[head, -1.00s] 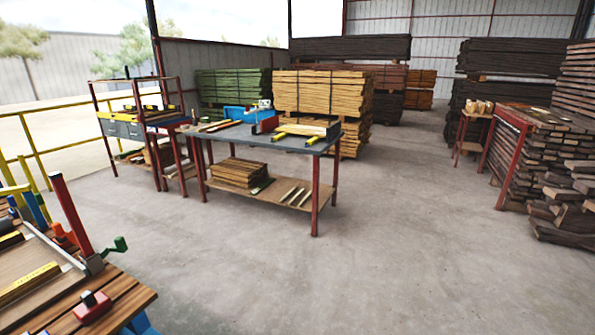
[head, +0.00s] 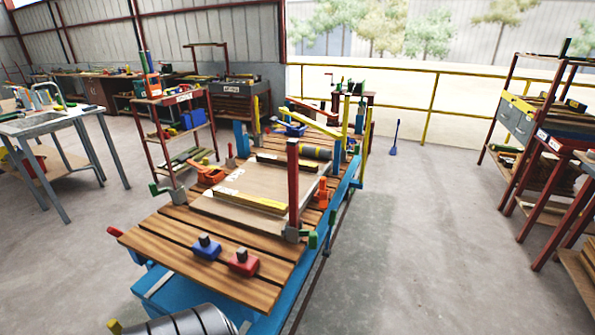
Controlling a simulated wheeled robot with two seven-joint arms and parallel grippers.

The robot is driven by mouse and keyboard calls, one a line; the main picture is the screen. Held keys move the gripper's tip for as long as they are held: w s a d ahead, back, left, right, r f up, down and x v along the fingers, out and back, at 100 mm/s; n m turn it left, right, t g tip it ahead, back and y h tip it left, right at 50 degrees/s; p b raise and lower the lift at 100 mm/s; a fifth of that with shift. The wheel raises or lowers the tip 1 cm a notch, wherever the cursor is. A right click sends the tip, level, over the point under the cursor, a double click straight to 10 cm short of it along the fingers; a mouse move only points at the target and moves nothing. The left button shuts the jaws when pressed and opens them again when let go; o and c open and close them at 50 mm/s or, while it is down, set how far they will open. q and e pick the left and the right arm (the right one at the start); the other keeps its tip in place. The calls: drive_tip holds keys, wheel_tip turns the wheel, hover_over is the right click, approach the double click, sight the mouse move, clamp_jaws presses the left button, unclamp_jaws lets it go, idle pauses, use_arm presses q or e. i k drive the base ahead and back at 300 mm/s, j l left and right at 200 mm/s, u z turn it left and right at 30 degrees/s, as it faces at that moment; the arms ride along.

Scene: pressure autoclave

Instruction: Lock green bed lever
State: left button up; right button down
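A slatted wooden bed on a blue frame (head: 262,288) stands in the middle of the head view. A green lever (head: 313,240) sits at the foot of the red post (head: 294,185) on the bed's right edge. Another green handle (head: 154,189) shows on the left edge, beside a grey bracket. I cannot tell which of these is the bed lever, nor whether either is locked. Neither of my grippers shows in this view.
Red and blue knobs (head: 207,245) sit on the near slats. A board with a yellow strip (head: 250,200) lies on the bed. Grey floor (head: 440,230) is clear right of the bed.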

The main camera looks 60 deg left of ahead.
sight(326, 252)
drive_tip(key=u, duration=0.4)
drive_tip(key=i+l+u, duration=0.1)
drive_tip(key=u, duration=0.65)
drive_tip(key=l+u, duration=0.15)
drive_tip(key=u, duration=0.25)
drive_tip(key=i+l+u, duration=0.1)
drive_tip(key=i+l, duration=0.15)
drive_tip(key=l, duration=0.15)
drive_tip(key=i+l, duration=0.3)
drive_tip(key=l, duration=0.15)
drive_tip(key=i+l+u, duration=0.15)
drive_tip(key=l, duration=0.3)
drive_tip(key=i+l, duration=0.3)
drive_tip(key=l, duration=0.15)
drive_tip(key=i+l+u, duration=0.15)
drive_tip(key=l, duration=0.3)
drive_tip(key=i+l+u, duration=0.1)
drive_tip(key=i+l, duration=0.2)
drive_tip(key=l, duration=0.2)
drive_tip(key=i+l, duration=0.2)
drive_tip(key=l, duration=0.3)
drive_tip(key=i+l+u, duration=0.15)
drive_tip(key=l, duration=0.35)
